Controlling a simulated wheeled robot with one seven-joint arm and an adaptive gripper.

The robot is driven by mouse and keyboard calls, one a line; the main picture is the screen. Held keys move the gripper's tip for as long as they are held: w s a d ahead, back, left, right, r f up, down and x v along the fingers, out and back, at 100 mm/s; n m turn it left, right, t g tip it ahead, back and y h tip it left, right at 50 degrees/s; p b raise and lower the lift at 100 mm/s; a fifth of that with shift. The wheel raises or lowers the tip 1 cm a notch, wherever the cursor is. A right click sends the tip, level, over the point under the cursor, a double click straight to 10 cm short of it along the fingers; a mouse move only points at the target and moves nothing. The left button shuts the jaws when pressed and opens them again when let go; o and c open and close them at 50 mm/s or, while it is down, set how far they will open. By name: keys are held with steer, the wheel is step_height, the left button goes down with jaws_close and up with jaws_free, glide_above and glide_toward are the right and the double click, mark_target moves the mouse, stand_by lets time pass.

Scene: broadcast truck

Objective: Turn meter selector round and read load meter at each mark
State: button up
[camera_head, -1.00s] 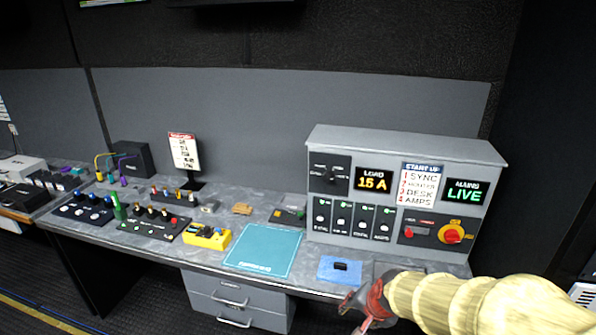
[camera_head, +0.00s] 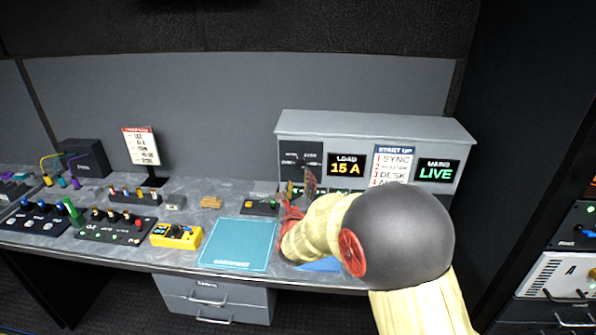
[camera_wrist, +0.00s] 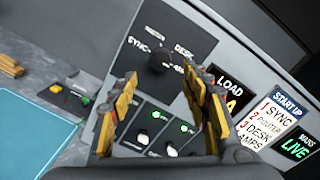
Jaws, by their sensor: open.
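The meter selector, a dark round knob (camera_wrist: 160,58), sits on a black panel (camera_head: 291,158) at the upper left of the grey console. Its marks include SYNC and DESK in the wrist view; I cannot tell which mark it points to. The load meter (camera_head: 346,165) reads 15 A in orange. In the wrist view the load meter (camera_wrist: 230,88) is partly hidden by a finger. My gripper (camera_head: 300,184) is open and empty, in front of the console just below the selector. In the wrist view its fingers (camera_wrist: 160,78) frame the knob's lower side, apparently without touching it.
The start-up card (camera_head: 395,160) and the MAINS LIVE display (camera_head: 437,172) are right of the load meter. Switches with green lights (camera_wrist: 143,138) lie below the selector. A teal mat (camera_head: 238,243) and yellow meter box (camera_head: 176,236) lie on the desk.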

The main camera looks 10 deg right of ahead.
mark_target(301, 168)
steer(key=x, duration=0.7)
steer(key=shift+w+d, duration=0.1)
steer(key=shift+w, duration=0.05)
steer(key=c, duration=1.2)
steer(key=shift+o, duration=0.2)
